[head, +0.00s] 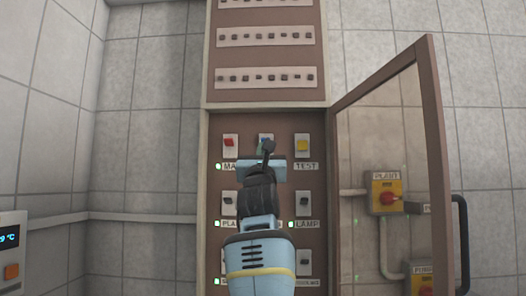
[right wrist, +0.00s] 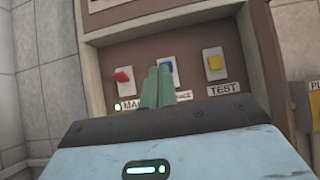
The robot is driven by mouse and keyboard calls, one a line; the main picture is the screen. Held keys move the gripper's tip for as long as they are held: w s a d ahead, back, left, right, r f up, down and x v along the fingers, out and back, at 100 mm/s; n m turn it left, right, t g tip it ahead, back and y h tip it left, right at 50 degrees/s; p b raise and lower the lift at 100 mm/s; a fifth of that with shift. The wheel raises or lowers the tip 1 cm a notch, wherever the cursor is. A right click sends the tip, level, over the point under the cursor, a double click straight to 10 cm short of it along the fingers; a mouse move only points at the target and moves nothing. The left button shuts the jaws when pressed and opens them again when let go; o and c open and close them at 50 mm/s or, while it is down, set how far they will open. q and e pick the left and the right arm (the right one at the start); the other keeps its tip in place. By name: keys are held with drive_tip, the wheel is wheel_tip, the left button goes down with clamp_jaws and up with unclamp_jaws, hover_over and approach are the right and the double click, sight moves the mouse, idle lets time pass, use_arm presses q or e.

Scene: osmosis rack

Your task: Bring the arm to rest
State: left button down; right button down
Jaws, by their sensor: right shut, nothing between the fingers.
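My right arm rises from the bottom of the head view. Its gripper (head: 268,147) is up in front of the control panel (head: 225,180). In the right wrist view its two greenish fingers (right wrist: 158,88) are together with nothing between them. They overlap the blue switch (right wrist: 166,72), which is partly hidden. I cannot tell whether the fingertips touch it. A red switch (right wrist: 122,76) is to the left and a yellow switch (right wrist: 213,62), labelled TEST, is to the right. My left gripper is not in view.
A brown-framed glass door (head: 430,150) stands open on the panel's right. Behind it is a yellow box with a red knob (head: 388,197), labelled PLANT. A grey unit with a blue display (head: 9,237) is at lower left.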

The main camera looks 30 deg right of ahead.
idle(0.3)
